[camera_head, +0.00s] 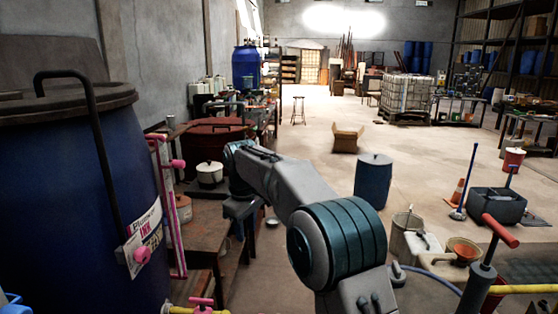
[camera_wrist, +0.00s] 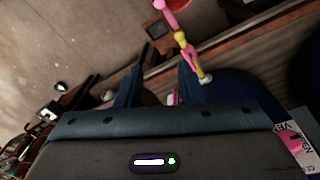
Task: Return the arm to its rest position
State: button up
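My arm (camera_head: 305,190) reaches from the lower right of the head view toward the upper left, with its teal elbow joint nearest the camera. Its far end is over the brown workbench (camera_head: 205,232), beside a white pot (camera_head: 209,173). I cannot clearly make out the fingers in the head view. In the wrist view my gripper (camera_wrist: 159,78) shows two dark fingers standing apart, with nothing visible held between them. A pink and yellow pipe (camera_wrist: 181,40) runs just beyond the right finger.
A large blue vat (camera_head: 80,210) with a black handle fills the left. Pink pipework (camera_head: 168,205) stands beside it. A blue drum (camera_head: 373,182), a beige bucket (camera_head: 405,230) and a red-handled lever (camera_head: 482,265) are to the right. The floor (camera_head: 330,120) beyond is mostly open.

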jog(key=s+d+r+m, duration=0.2)
jog(key=s+d+m, duration=0.1)
jog(key=s+d, duration=0.4)
jog(key=s+d+r+m, duration=0.2)
jog(key=s+d, duration=0.5)
jog(key=d, duration=0.1)
jog(key=s+d+f+m, duration=0.3)
jog(key=s+d+f, duration=0.1)
jog(key=s, duration=0.5)
jog(key=s+d+f+m+t, duration=0.1)
jog(key=s+d+f+m, duration=0.2)
jog(key=s, duration=0.7)
jog(key=shift+s+d+f+t, duration=0.3)
jog(key=shift+d+f, duration=0.25)
jog(key=shift+d, duration=0.3)
